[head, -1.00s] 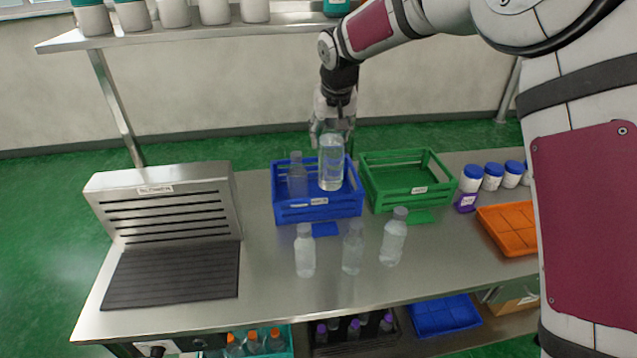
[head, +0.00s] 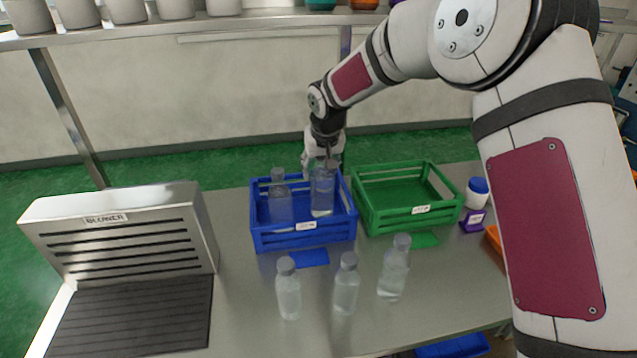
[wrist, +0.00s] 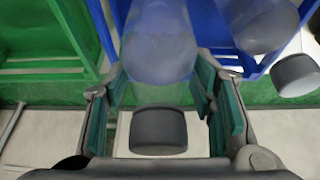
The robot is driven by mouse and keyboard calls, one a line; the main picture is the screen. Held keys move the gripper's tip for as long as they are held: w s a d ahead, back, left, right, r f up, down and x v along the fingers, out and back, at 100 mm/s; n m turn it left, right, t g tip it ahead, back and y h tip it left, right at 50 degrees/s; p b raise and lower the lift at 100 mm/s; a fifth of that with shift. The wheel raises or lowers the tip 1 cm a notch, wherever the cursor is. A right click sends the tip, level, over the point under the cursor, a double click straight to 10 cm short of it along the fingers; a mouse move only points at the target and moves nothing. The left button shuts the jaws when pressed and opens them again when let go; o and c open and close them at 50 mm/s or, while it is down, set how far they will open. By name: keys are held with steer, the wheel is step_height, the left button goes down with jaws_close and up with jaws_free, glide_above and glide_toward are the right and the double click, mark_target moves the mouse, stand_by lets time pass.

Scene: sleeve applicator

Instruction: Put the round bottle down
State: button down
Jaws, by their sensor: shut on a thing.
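The round bottle (head: 322,192) is clear with a grey cap. It is upright inside the blue crate (head: 262,240), in its right part. My gripper (head: 324,160) is shut on it near the top, from above. In the wrist view, the bottle (wrist: 160,45) and its grey cap (wrist: 158,132) lie between my teal-padded fingers (wrist: 160,100). Whether its base touches the crate floor I cannot tell. A second clear bottle (head: 280,203) stands to its left in the same crate; it also shows in the wrist view (wrist: 262,22).
Three clear bottles stand in front of the crates: left (head: 288,292), middle (head: 346,287) and right (head: 393,272). A green crate (head: 388,224), empty as far as I see, is right of the blue one. A metal blower (head: 120,235) stands at left.

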steer(key=shift+f+p, duration=0.35)
steer(key=shift+f, duration=1.7)
steer(key=c, duration=0.7)
jaws_free()
steer(key=shift+f, duration=0.1)
